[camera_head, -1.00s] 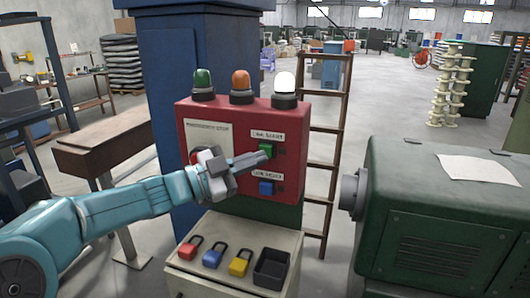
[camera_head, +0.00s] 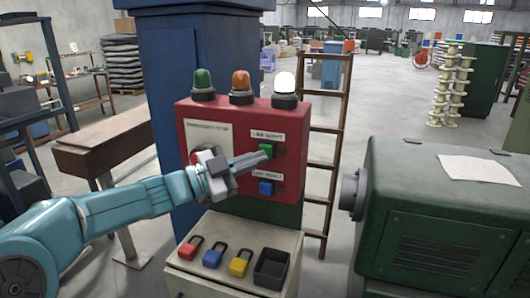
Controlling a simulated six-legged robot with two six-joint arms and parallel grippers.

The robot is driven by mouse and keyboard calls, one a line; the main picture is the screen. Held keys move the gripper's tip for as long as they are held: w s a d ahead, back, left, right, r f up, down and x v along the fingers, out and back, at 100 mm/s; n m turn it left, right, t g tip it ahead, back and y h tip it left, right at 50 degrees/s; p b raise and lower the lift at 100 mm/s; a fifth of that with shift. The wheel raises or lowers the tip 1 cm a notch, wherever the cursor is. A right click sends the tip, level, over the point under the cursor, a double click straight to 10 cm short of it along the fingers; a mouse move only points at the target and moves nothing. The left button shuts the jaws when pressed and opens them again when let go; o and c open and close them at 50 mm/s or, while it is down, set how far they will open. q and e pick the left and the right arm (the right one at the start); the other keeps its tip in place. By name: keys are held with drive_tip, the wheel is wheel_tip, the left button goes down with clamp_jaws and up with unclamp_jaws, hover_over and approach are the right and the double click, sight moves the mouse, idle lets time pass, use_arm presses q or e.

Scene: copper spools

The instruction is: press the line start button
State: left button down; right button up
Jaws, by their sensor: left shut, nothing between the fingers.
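A red control box (camera_head: 228,112) is mounted on a blue column. On its front face are a green button (camera_head: 267,150) under a small label and a blue button (camera_head: 266,188) under another label; the label text is hard to read. My left gripper (camera_head: 266,155) is shut and empty. Its fingertips are at the green button and overlap its lower left part; I cannot tell whether they touch it. My right gripper is not in view.
Green, orange and lit white lamps (camera_head: 284,87) stand on the box. Below, a cream shelf (camera_head: 207,281) holds red, blue and yellow padlocks (camera_head: 240,263) and a black tray (camera_head: 272,268). A green machine (camera_head: 427,215) stands right; a wooden ladder (camera_head: 318,165) stands behind.

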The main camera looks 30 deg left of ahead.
use_arm(q)
drive_tip(key=shift+w, duration=0.15)
drive_tip(key=shift+w+a, duration=0.1)
drive_tip(key=shift+w, duration=0.15)
drive_tip(key=shift+w+a+p, duration=0.1)
drive_tip(key=shift+w+p, duration=0.25)
drive_tip(key=shift+w, duration=0.1)
idle(0.6)
drive_tip(key=shift+s, duration=0.2)
drive_tip(key=shift+s+d+b, duration=0.2)
drive_tip(key=shift+s+b, duration=0.2)
drive_tip(key=shift+s, duration=0.3)
drive_tip(key=shift+s+d+b, duration=0.2)
drive_tip(key=shift+s+b, duration=0.05)
drive_tip(key=shift+s, duration=0.55)
drive_tip(key=shift+s+d+b, duration=0.2)
drive_tip(key=shift+s+b, duration=0.1)
drive_tip(key=shift+s, duration=0.55)
drive_tip(key=shift+s+d+b, duration=0.2)
drive_tip(key=shift+s+b, duration=0.05)
drive_tip(key=shift+s, duration=0.55)
